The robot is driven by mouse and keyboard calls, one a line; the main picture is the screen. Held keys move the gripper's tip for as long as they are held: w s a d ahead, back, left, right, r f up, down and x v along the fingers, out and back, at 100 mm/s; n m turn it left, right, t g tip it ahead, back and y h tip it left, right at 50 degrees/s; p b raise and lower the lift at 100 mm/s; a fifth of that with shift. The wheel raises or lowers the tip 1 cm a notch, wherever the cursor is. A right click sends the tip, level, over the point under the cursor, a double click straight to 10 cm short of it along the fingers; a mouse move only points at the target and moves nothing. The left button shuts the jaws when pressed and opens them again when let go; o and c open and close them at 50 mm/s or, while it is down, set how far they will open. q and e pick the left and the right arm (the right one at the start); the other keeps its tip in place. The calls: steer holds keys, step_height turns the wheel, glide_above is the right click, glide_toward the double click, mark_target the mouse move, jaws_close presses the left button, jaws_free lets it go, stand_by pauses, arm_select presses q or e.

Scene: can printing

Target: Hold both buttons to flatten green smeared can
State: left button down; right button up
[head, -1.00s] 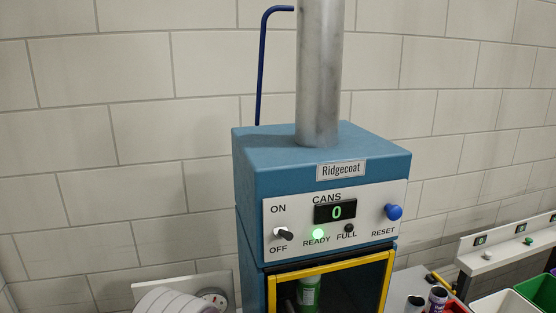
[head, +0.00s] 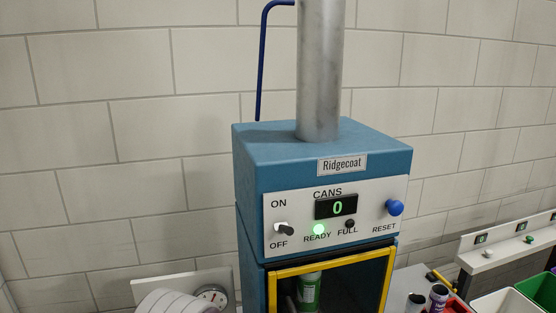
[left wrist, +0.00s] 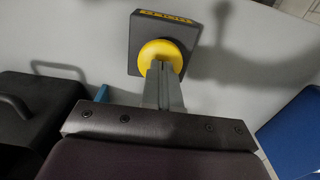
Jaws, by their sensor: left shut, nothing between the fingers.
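The blue Ridgecoat can machine (head: 290,159) stands in the head view, its display at 0 and its READY lamp lit green. A green can with pale markings (head: 308,291) stands upright behind the yellow-framed window (head: 332,263); its lower part is cut off. In the left wrist view, my left gripper (left wrist: 162,72) is shut and empty, its tips against or just over a round yellow button (left wrist: 175,50) on a dark box (left wrist: 146,27). I cannot tell how far the button is pressed. The second button and my right gripper are out of view.
A dark block with a handle (left wrist: 35,115) lies left of my gripper in the left wrist view, and a blue object (left wrist: 295,130) lies at right. In the head view, a purple-and-white can (head: 438,297) and bins, including a green one (head: 540,290), are at lower right.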

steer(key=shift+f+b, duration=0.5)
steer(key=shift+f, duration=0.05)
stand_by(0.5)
